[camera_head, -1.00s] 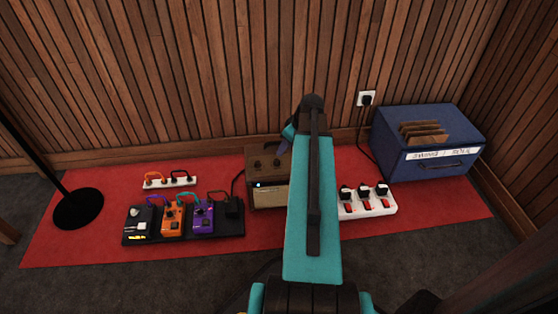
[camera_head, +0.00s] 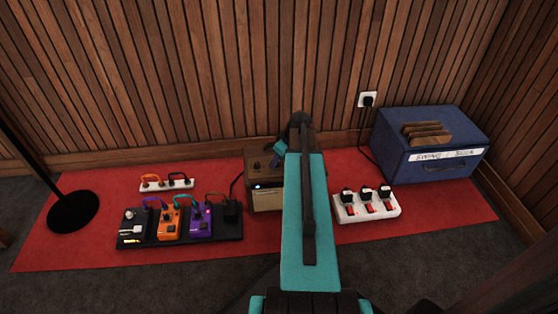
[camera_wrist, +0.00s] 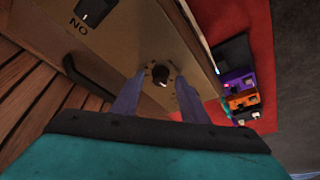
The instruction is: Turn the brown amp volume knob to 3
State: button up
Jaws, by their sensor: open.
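The brown amp (camera_head: 266,200) stands on the red mat, partly hidden behind my arm in the head view. In the wrist view its tan top panel (camera_wrist: 120,45) fills the upper middle. A round dark knob (camera_wrist: 160,75) with a pale mark sits on that panel. A dark switch (camera_wrist: 92,12) beside the printed letters "NO" is at the upper left. My gripper (camera_wrist: 158,88) is open, with one finger on each side of the round knob. I cannot tell whether the fingers touch it. In the head view my gripper (camera_head: 278,153) is over the amp's top.
A pedalboard (camera_head: 180,228) with several pedals lies left of the amp. A white power strip (camera_head: 366,207) is to the right, and a blue crate (camera_head: 428,145) stands farther right. A black stand base (camera_head: 73,212) is at the far left. The wooden wall is close behind.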

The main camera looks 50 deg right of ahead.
jog(key=c, duration=0.9)
jog(key=shift+d, duration=0.35)
grip_shut()
jog(key=shift+a, duration=0.35)
